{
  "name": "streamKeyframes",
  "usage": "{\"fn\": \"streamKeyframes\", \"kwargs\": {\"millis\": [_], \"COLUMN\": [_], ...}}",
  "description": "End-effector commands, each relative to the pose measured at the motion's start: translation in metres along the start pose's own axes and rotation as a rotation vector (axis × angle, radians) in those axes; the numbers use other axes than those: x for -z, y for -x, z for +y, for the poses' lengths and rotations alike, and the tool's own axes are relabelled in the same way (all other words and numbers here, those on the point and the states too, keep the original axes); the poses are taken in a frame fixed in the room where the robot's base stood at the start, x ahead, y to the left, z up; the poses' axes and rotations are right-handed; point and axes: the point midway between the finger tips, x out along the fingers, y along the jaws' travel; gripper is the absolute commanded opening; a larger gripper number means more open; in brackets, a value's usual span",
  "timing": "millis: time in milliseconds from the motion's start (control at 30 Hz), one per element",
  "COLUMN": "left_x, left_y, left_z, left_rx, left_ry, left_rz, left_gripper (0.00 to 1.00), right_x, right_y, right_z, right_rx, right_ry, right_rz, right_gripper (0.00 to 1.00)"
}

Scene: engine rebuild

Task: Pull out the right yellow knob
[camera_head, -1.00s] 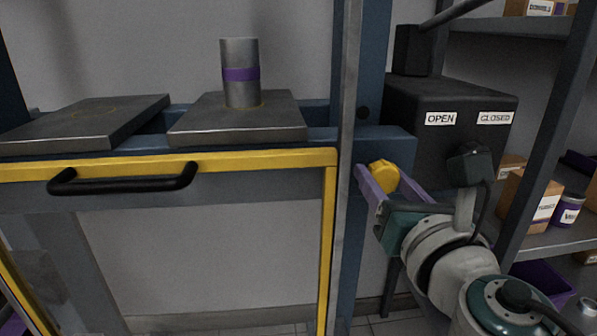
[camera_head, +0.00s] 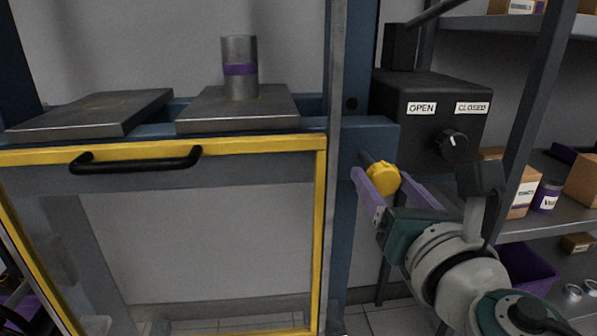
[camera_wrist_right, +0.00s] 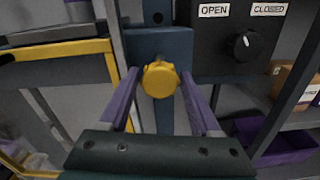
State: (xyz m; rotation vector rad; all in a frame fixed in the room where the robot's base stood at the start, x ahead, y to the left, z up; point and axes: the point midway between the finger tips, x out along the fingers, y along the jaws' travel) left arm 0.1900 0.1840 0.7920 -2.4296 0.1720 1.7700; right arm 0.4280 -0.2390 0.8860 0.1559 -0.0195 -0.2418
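A short dark rod (camera_head: 367,158) shows between the knob and the blue frame. My right gripper (camera_head: 382,182) has one purple finger on each side of the knob. The right wrist view shows the knob (camera_wrist_right: 160,79) between the two fingertips (camera_wrist_right: 160,76), with little or no gap at its sides. The gripper looks shut on it. My left gripper is in neither view. No second yellow knob shows.
A dark box (camera_head: 430,120) with OPEN and CLOSED labels and a black dial (camera_head: 452,144) stands behind my right arm. A shelf with cartons (camera_head: 523,195) is at the right. A yellow-framed guard door (camera_head: 322,240) with a black handle (camera_head: 135,160) is at the left.

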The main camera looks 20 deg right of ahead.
Motion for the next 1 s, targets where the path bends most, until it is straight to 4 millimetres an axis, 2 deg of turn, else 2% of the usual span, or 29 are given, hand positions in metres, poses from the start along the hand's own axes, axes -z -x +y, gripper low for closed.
{"fn": "streamKeyframes", "kwargs": {"millis": [267,700,833,1000], "left_x": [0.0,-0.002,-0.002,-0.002], "left_y": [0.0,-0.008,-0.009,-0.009], "left_z": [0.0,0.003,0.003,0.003], "left_rx": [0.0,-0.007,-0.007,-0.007], "left_ry": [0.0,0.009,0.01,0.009], "left_rz": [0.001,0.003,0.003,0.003], "left_gripper": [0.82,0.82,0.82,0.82], "right_x": [0.001,0.002,0.001,0.0], "right_y": [0.008,0.085,0.097,0.1], "right_z": [0.0,-0.001,0.0,0.0], "right_rx": [-0.001,-0.001,-0.001,0.0], "right_ry": [-0.001,0.002,0.0,0.0], "right_rz": [0.002,0.003,0.002,0.0], "right_gripper": [0.64,0.64,0.64,0.64]}}
